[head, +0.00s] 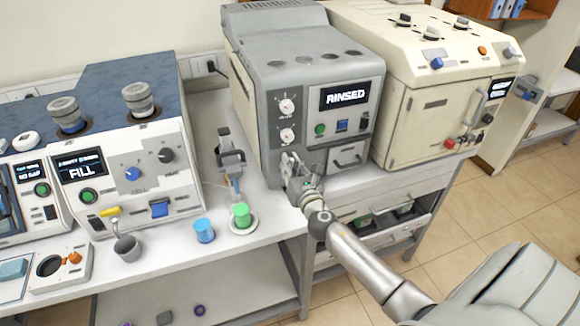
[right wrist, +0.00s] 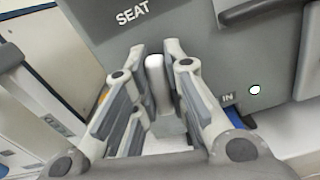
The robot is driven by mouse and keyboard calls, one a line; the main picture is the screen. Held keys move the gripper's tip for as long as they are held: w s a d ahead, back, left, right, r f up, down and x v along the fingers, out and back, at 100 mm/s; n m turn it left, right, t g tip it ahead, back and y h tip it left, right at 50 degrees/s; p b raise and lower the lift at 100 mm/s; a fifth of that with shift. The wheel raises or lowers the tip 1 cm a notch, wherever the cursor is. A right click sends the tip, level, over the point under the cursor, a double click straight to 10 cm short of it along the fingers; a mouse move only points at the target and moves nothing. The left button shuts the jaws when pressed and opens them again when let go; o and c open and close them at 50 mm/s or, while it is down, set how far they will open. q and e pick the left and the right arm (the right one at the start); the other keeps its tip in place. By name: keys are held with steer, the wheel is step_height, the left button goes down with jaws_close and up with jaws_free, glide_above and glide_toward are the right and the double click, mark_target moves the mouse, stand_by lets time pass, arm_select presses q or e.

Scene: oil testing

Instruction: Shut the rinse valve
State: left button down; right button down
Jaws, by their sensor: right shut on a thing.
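The grey rinse machine (head: 318,68) stands at the back of the bench, and its display (head: 345,95) reads "RINSED". The lever is in front of the grey panel (right wrist: 195,35), below the word "SEAT". In the head view, the gripper hides the lever. My left gripper is not in view.
A cream oven-like machine (head: 425,60) stands to the right. A green cup (head: 241,215) on a white dish and a blue cup (head: 204,230) stand at the bench front. A dark stand (head: 230,160) is left of the gripper. The "FILL" machine (head: 110,130) is further left.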

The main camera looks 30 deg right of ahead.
steer(key=m+b, duration=0.1)
steer(key=m, duration=0.3)
steer(key=shift+d+f+m, duration=0.1)
steer(key=shift+m, duration=0.2)
steer(key=m+b, duration=0.1)
steer(key=m, duration=0.2)
steer(key=shift+d+m, duration=0.1)
steer(key=shift+m, duration=0.3)
steer(key=m+b, duration=0.1)
steer(key=m, duration=0.2)
steer(key=shift+f, duration=0.1)
steer(key=shift+f+m, duration=0.1)
steer(key=shift+m, duration=2)
steer(key=c, duration=1.4)
jaws_free()
steer(key=shift+c, duration=0.2)
steer(key=shift+s, duration=0.1)
steer(key=v, duration=1.2)
